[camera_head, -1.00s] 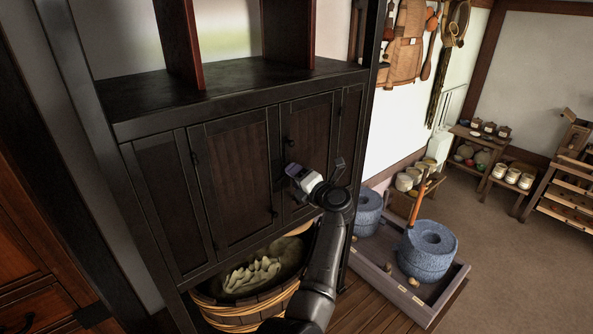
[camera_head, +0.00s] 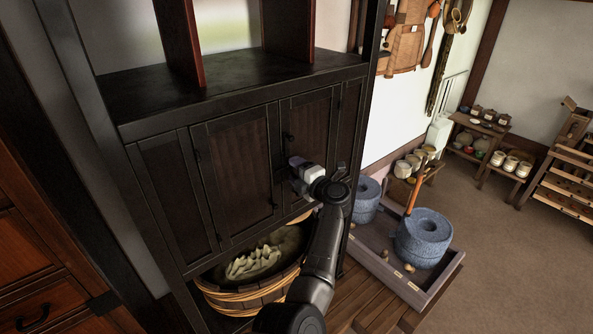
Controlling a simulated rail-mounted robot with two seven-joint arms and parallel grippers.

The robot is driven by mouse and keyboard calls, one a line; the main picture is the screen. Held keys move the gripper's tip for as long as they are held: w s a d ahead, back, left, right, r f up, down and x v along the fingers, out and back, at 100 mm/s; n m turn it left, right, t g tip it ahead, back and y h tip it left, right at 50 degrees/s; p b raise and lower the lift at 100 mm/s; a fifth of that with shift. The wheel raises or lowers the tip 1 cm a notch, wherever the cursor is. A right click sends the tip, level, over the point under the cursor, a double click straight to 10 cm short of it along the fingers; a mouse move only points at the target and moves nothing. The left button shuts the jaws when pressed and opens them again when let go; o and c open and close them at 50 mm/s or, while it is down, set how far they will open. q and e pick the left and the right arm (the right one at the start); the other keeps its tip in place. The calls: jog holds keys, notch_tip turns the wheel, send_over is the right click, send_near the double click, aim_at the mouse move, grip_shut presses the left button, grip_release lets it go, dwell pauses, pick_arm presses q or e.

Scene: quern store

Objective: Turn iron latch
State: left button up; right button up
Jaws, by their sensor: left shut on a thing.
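My left gripper (camera_head: 295,168) is at the front of the dark wooden cabinet (camera_head: 240,104), by the seam between the wide middle door (camera_head: 238,165) and the narrower door (camera_head: 308,128) to its right. Its fingers are shut on a small dark fitting at that seam, which looks like the iron latch. The fingers and wrist hide most of it, so I cannot tell its angle. Both doors look closed. My right gripper is not in view.
A wooden tub (camera_head: 245,296) with pale contents stands under the cabinet. To the right, a low wooden tray (camera_head: 374,262) holds blue-grey quern stones (camera_head: 424,238). Shelves with small pots stand farther back. The brown floor (camera_head: 520,260) at right is clear.

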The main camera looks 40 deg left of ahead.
pick_arm(q)
jog(key=o, duration=0.9)
jog(key=shift+s+d, duration=0.1)
jog(key=shift+d, duration=0.4)
jog(key=b+v, duration=0.3)
jog(key=v, duration=0.9)
jog(key=shift+s+d, duration=0.15)
jog(key=shift+d, duration=0.25)
